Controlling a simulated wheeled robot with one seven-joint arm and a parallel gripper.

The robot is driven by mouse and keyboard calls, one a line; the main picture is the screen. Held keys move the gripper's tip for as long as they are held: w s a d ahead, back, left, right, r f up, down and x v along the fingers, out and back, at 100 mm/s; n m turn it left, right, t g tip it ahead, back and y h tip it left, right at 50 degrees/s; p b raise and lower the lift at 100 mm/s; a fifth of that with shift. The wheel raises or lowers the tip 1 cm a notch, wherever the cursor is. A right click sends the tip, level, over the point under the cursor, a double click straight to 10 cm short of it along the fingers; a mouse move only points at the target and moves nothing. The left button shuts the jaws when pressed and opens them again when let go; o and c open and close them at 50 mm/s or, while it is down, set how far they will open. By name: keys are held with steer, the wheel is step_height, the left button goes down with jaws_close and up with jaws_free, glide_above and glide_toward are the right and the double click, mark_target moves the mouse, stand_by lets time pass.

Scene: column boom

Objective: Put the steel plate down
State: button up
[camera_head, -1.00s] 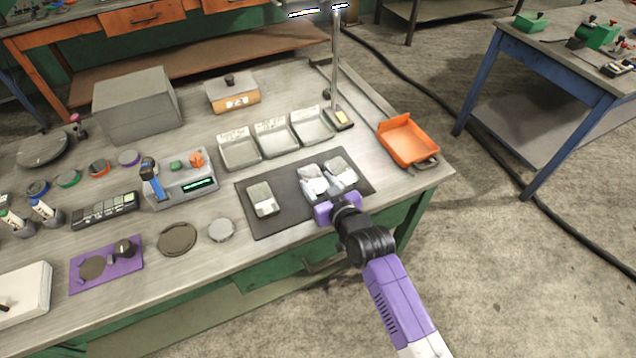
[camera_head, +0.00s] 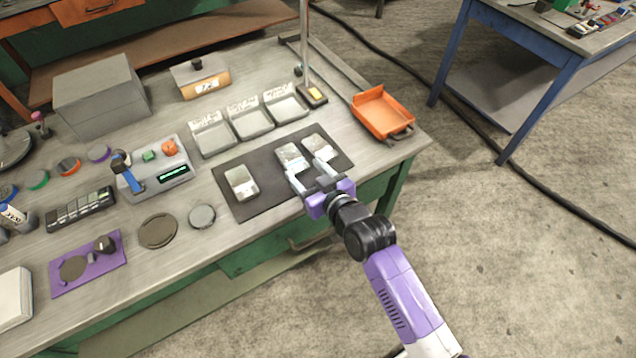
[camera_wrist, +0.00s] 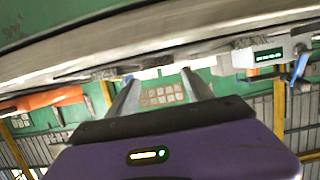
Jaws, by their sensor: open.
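Three silvery rectangular plates lie flat on a dark mat (camera_head: 262,197) in the head view: a left plate (camera_head: 241,183), a middle plate (camera_head: 289,155) and a right plate (camera_head: 319,146). I cannot tell from their look which is the steel plate. My gripper (camera_head: 306,170) is at the mat's front right, its fingers spread and pointing toward the middle and right plates. In the wrist view my gripper (camera_wrist: 159,78) also shows apart fingers with no plate between them. Its fingertips partly cover the near edge of the middle plate in the head view.
Three labelled trays (camera_head: 249,122) stand behind the mat, with a thin upright post (camera_head: 305,50) beside them. An orange tray (camera_head: 383,112) is at the right edge. A control box (camera_head: 156,172) stands left of the mat. Open floor lies to the right.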

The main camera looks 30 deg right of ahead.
steer(key=v, duration=0.6)
steer(key=shift+s, duration=0.25)
